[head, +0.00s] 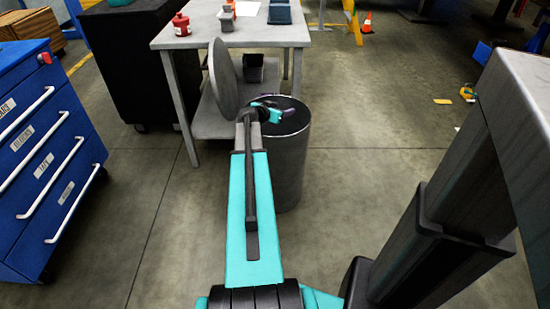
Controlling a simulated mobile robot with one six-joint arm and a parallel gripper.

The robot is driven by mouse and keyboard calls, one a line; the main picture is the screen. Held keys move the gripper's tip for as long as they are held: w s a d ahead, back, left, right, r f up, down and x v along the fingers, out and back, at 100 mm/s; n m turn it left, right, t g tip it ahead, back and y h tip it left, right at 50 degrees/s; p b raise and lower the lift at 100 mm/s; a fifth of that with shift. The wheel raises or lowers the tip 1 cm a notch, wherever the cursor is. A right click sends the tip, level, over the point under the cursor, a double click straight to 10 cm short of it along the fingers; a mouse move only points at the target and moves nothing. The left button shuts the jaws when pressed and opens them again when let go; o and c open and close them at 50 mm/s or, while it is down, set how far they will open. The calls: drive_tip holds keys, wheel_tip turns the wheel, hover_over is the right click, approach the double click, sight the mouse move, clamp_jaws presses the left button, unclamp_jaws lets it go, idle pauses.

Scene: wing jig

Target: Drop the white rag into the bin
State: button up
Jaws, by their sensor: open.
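The bin (291,165) is a grey cylinder standing on the floor in front of the table's right leg. Its round lid (223,80) stands raised on edge at the left of the opening. My arm reaches forward from the bottom of the head view, and my gripper (286,113) is over the bin's dark opening. The gripper is small here, and its jaws are open. A small purplish patch shows by the jaws; I cannot tell what it is. I cannot make out a white rag. The inside of the bin is mostly hidden.
A grey table (265,35) behind the bin holds a red canister (181,25), a dark blue tray (279,12) and small parts. A dark box (262,70) sits on its lower shelf. A blue drawer cabinet (45,160) stands left. The floor right of the bin is clear.

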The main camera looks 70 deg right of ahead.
drive_tip(key=v, duration=1.3)
drive_tip(key=shift+p, duration=0.4)
drive_tip(key=shift+a, duration=0.2)
idle(0.3)
